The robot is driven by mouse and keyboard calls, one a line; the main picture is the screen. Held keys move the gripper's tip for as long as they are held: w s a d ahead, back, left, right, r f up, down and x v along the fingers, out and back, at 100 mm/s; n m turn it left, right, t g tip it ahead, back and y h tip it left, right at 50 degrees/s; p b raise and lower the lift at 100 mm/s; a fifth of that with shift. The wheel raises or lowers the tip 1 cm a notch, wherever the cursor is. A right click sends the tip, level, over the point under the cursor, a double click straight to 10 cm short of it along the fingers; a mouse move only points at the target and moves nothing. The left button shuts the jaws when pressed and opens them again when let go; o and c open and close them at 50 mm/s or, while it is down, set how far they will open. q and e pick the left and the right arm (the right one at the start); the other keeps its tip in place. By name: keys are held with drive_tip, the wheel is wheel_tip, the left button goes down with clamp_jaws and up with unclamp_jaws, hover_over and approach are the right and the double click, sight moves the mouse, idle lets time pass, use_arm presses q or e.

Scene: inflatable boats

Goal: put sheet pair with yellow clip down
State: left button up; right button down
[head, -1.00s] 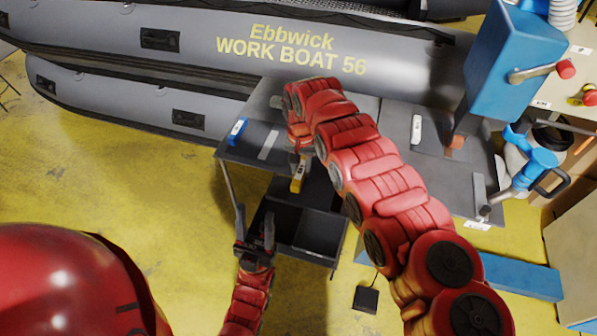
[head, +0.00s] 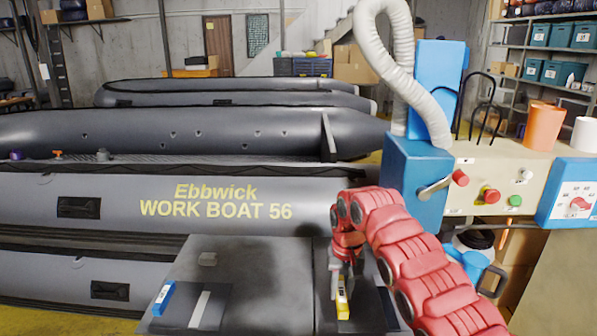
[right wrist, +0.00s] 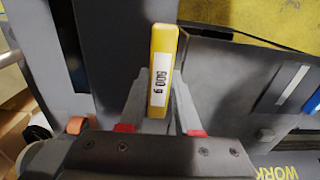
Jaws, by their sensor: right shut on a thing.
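My right gripper (head: 343,276) is shut on the yellow clip (head: 343,298), over the right part of the grey work table (head: 245,262). The clip stands out between the two fingers in the right wrist view (right wrist: 162,70), with a white label reading 500 g. A dark sheet-like piece (head: 366,306) shows around and below the clip. I cannot tell whether it is the clip's sheet pair, nor whether it touches the table. My left gripper is not in view.
The grey boat (head: 100,205) is behind the table. A blue machine (head: 412,185) with a lever stands right of my right gripper. The table's middle is bare.

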sight(366, 304)
drive_tip(key=d, duration=0.4)
drive_tip(key=s+d+r, duration=0.1)
drive_tip(key=d, duration=0.1)
drive_tip(key=shift+d+b, duration=0.2)
drive_tip(key=shift+b, duration=0.15)
drive_tip(key=shift+r, duration=0.1)
